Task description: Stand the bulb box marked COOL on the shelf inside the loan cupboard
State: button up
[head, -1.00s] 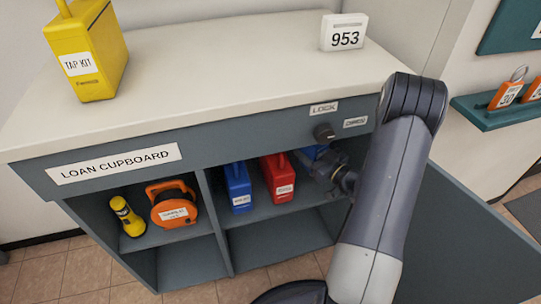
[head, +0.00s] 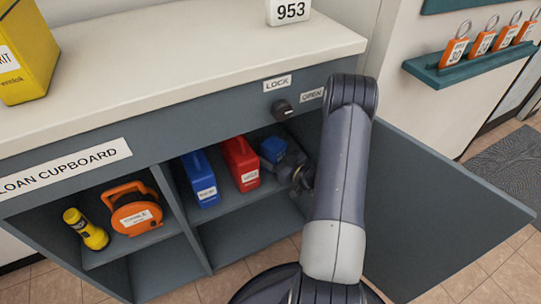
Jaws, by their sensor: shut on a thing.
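The loan cupboard (head: 62,170) stands open in front of me, its shelf (head: 225,201) in the right compartment in view. My gripper (head: 286,166) reaches into the right side of this compartment. It is shut on a small blue box (head: 272,148) at its far end. The box is partly hidden by the gripper and arm, and no COOL marking can be read on it. I cannot tell whether the box touches the shelf. It is just right of a red case (head: 240,164).
A blue case (head: 200,179) stands left of the red case. A yellow torch (head: 85,229) and an orange reel (head: 133,208) sit in the left compartment. The open door (head: 440,205) is to the right of my arm. A dark knob (head: 281,110) sticks out above the opening.

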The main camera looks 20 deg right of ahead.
jog(key=shift+f, duration=0.15)
jog(key=o, duration=1)
jog(key=shift+s+r, duration=0.1)
jog(key=shift+r, duration=0.15)
jog(key=p+v, duration=0.1)
jog(key=v, duration=1.1)
jog(key=shift+f+p, duration=0.1)
jog(key=shift+p, duration=0.3)
